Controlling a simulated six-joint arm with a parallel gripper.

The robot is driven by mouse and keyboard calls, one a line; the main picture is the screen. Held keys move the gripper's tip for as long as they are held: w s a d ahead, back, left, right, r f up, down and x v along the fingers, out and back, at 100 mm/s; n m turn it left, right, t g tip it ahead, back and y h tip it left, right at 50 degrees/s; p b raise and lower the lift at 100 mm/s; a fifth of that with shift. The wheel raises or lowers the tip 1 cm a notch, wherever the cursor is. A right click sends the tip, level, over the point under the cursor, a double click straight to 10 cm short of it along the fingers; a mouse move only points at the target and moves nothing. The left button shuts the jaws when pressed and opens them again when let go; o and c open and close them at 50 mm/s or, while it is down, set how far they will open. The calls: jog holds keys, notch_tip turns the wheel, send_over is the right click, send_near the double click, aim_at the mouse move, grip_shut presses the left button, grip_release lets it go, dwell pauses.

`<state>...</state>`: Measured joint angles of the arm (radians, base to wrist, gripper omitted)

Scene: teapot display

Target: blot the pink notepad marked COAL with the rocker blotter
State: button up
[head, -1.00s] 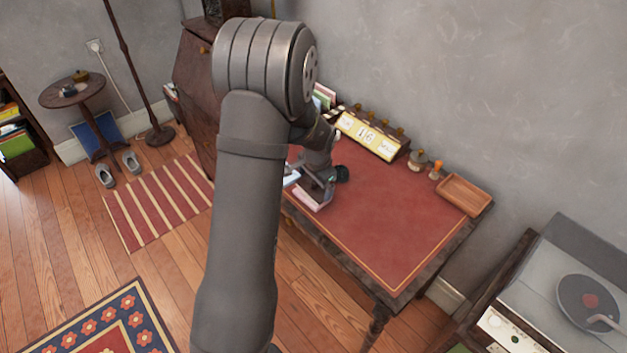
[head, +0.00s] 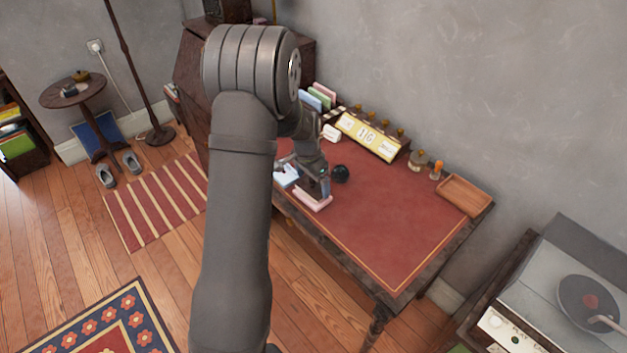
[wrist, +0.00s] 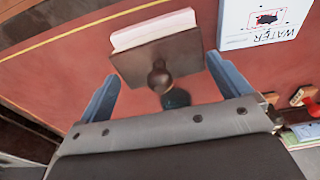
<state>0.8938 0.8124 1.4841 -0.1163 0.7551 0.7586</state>
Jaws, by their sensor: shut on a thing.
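The rocker blotter (wrist: 163,66), a brown block with a round dark knob, sits between the fingers of my gripper (wrist: 165,85) in the wrist view. My gripper is shut on it, one finger at each side. A pink-edged notepad (wrist: 152,28) shows from under the blotter's far edge; the blotter covers most of its top, so no COAL marking is readable. In the head view the pink notepad (head: 313,201) lies near the desk's front edge, directly below my gripper (head: 314,186). Whether the blotter touches the paper is hard to tell.
A notepad marked WATER (wrist: 262,22) lies close beside the pink one. A dark round object (head: 340,173) stands just right of my gripper. The desk's right half is clear.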

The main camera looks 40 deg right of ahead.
jog(key=shift+f, duration=0.1)
jog(key=shift+w+a+g, duration=0.1)
jog(key=shift+w+g, duration=0.5)
jog(key=shift+g, duration=0.7)
jog(key=shift+s+r+t, duration=0.2)
jog(key=shift+s+t, duration=0.4)
jog(key=shift+t, duration=0.7)
jog(key=shift+s+t, duration=0.7)
jog(key=shift+t, duration=0.4)
jog(key=shift+w, duration=0.15)
